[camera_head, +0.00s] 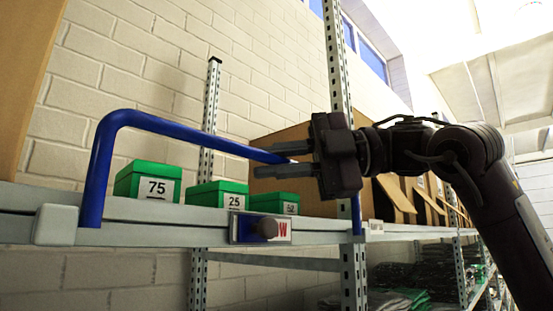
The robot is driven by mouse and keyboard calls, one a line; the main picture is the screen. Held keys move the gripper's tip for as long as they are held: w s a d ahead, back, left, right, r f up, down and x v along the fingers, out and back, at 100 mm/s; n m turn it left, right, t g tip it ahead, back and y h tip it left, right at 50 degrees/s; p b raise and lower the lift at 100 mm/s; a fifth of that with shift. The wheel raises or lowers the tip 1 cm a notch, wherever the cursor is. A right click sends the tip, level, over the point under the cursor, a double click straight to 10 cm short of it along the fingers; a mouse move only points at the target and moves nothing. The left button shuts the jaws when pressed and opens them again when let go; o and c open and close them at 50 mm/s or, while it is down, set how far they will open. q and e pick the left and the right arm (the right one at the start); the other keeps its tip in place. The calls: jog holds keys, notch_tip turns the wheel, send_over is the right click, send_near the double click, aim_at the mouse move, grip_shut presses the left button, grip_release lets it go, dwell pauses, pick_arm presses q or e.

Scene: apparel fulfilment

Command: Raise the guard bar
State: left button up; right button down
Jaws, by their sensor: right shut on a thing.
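The blue guard bar (200,138) stands upright at the front edge of the shelf. Its left leg rises from a grey block and bends into a top rail that runs right to my right gripper (272,160). My right gripper is shut on the guard bar near the rail's right part, with fingers above and below it. Most of the bar's right end is hidden behind the gripper; a short blue piece shows low at the right post. My left gripper is not in view.
Green boxes (148,181) labelled 75, 25 and another number stand on the shelf (130,235) behind the bar. Cardboard boxes (282,195) stand behind my gripper. A perforated metal post (338,70) rises nearby.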

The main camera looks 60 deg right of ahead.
jog(key=shift+w+f, duration=0.1)
jog(key=shift+f, duration=0.05)
jog(key=c, duration=1.4)
grip_release()
jog(key=b+v, duration=0.1)
jog(key=v, duration=0.7)
jog(key=shift+b, duration=0.35)
jog(key=shift+w, duration=0.15)
